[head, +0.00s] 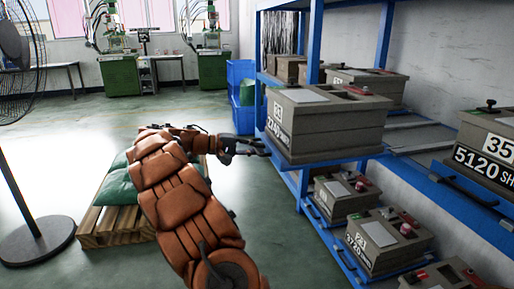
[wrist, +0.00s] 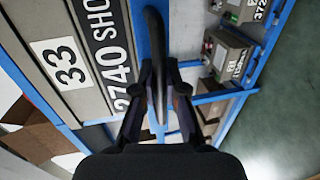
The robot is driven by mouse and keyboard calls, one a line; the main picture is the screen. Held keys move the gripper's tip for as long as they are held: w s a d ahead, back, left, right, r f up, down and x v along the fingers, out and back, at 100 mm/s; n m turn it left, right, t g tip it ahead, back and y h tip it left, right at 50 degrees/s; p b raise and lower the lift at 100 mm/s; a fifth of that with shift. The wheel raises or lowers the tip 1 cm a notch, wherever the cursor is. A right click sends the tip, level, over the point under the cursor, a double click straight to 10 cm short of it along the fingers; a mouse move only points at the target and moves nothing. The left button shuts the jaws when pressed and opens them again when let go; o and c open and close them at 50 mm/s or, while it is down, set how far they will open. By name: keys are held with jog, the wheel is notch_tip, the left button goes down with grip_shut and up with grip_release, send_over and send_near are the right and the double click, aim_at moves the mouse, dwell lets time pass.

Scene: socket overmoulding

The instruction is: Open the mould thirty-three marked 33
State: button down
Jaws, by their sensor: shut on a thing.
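Mould 33 (head: 330,133) is a grey-brown box on a blue rack shelf, right of my gripper (head: 262,147) in the head view. Its front bears a white 33 plate and large white lettering. A pale plate and a red part show on its top. In the wrist view mould 33 (wrist: 85,95) fills the left side, its lettering turned sideways. There my gripper (wrist: 160,90) is shut on a dark handle bar (wrist: 155,28) that runs between its fingers beside the blue shelf edge (wrist: 140,18). The mould's far side is hidden.
Mould 35 (head: 485,150) stands on the right, with a dark handle (head: 463,190) on its shelf front. Other moulds (head: 385,240) sit on lower shelves. A pallet with green sacks (head: 118,190) and a fan stand (head: 38,240) are left of my arm. Open floor lies beyond.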

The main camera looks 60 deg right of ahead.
jog(key=shift+w, duration=0.1)
jog(key=c, duration=1.2)
grip_release()
jog(key=v, duration=1.2)
jog(key=shift+a, duration=0.1)
